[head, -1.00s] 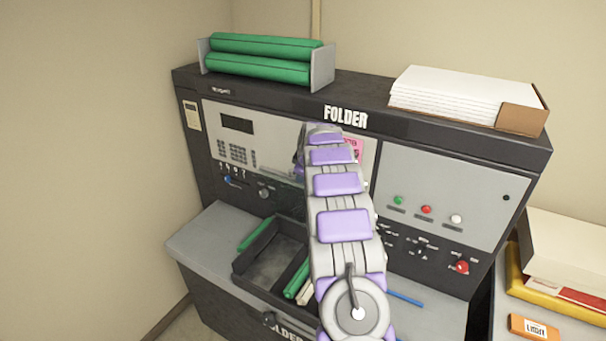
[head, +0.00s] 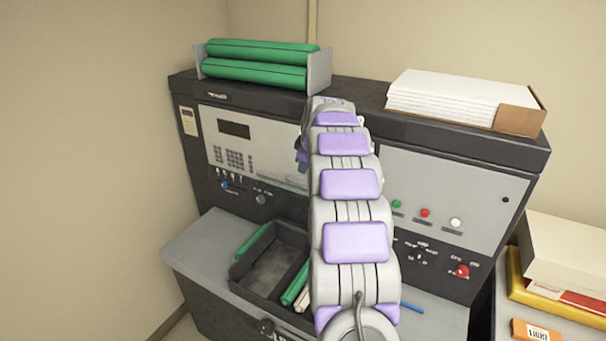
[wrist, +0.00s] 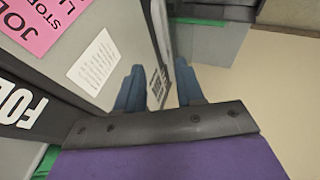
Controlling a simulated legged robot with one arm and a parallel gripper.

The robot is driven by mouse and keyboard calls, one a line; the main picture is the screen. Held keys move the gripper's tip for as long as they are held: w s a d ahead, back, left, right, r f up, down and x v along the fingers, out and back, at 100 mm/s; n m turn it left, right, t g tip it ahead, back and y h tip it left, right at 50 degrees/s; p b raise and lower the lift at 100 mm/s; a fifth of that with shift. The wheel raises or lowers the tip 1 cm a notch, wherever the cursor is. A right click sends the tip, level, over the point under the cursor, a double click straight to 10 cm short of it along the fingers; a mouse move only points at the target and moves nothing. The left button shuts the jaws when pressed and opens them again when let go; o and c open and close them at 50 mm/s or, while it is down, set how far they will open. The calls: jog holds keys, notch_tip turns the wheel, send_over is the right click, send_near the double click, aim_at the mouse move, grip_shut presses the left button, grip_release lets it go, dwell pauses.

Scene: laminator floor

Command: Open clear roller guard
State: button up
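The folder machine (head: 440,190) stands against the wall with a grey control front. A faint translucent strip (head: 285,181) shows low on its left panel; it may be the clear roller guard, but my arm covers much of that area. My gripper (wrist: 160,68) shows in the wrist view with two blue fingers apart. A panel edge with a small printed label (wrist: 158,84) shows between or behind the fingers; I cannot tell whether they touch it. In the head view my gripper is mostly hidden behind my arm.
Green rollers (head: 255,62) and a white paper stack (head: 460,97) sit on top of the machine. A black tray (head: 265,262) with green and pale rods lies on the lower shelf. A pink notice (wrist: 38,22) is left of my fingers. Boxes (head: 565,262) stand at right.

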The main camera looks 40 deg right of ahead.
jog(key=v, duration=0.6)
jog(key=shift+s+r+b, duration=0.15)
jog(key=shift+b, duration=0.25)
jog(key=shift+d, duration=0.1)
jog(key=s+a+f+m+g+y+b, duration=0.1)
jog(key=s+a+f+b, duration=0.3)
jog(key=a, duration=0.6)
jog(key=s+a+f+g+y+b, duration=0.1)
jog(key=s+a+f+b, duration=0.3)
jog(key=a, duration=0.5)
jog(key=s+a+f+m+g+y+b, duration=0.1)
jog(key=s+a+f+b, duration=0.1)
jog(key=s+a+f, duration=0.6)
jog(key=s+a+f+m+g+b, duration=0.1)
jog(key=s+a+f+b, duration=0.4)
jog(key=s, duration=0.7)
jog(key=s+a+f+m+g+b, duration=0.2)
jog(key=s+a+f+g+b, duration=0.1)
jog(key=s+a+f, duration=0.6)
jog(key=s+f+b, duration=0.1)
jog(key=s+f, duration=0.1)
jog(key=s, duration=0.2)
jog(key=shift+a+f+g+b, duration=0.25)
jog(key=shift+a+g+b, duration=0.05)
jog(key=shift+a+b, duration=0.1)
jog(key=shift+w+d, duration=0.1)
